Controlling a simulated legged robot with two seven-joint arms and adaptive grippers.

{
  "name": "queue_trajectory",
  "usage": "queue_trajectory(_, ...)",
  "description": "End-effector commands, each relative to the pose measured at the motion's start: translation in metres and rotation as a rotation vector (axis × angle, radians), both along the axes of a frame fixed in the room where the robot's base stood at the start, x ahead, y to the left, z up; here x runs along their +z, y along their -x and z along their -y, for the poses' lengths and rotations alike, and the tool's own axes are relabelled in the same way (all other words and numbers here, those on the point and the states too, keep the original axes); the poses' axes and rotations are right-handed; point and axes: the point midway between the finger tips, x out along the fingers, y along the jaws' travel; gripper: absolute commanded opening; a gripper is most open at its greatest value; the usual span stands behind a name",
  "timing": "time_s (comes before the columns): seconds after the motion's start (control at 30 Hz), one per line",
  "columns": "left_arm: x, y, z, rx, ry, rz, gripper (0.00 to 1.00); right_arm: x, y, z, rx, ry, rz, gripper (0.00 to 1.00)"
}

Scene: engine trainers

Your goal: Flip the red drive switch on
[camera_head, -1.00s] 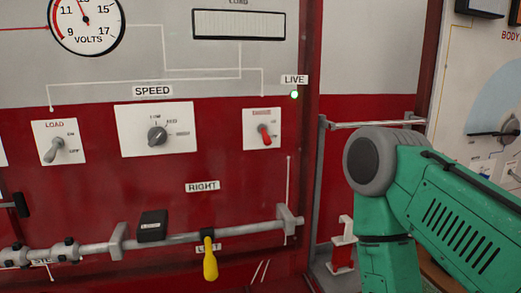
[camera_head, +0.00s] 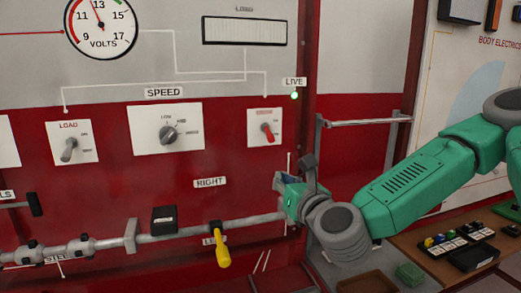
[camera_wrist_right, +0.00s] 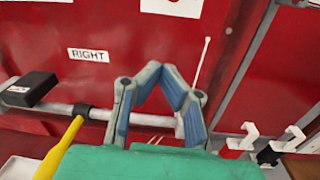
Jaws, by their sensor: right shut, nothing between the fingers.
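My left gripper is not in view.
A grey rail (camera_head: 185,231) runs along the lower panel, with a black block (camera_head: 164,219) and a yellow handle (camera_head: 222,248). A LOAD switch (camera_head: 68,149) and SPEED knob (camera_head: 168,134) are left of the red switch. A frame post stands right of it.

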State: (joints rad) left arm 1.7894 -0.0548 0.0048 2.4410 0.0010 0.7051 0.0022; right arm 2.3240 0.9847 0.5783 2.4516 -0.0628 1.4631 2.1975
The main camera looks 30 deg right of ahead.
Motion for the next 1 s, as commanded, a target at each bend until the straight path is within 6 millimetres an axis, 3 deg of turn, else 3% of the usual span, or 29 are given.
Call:
queue_trajectory(0.47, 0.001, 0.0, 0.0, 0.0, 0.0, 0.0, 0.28, 0.004, -0.004, 0.004, -0.009, -0.026, 0.015, 0.0)
queue_trajectory(0.63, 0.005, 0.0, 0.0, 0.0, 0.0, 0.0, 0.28, 0.006, -0.027, 0.007, -0.009, -0.022, 0.014, 0.0)
queue_trajectory(1.0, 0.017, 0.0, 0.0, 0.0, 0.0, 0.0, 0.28, 0.011, -0.1, 0.02, -0.007, -0.023, 0.016, 0.0)
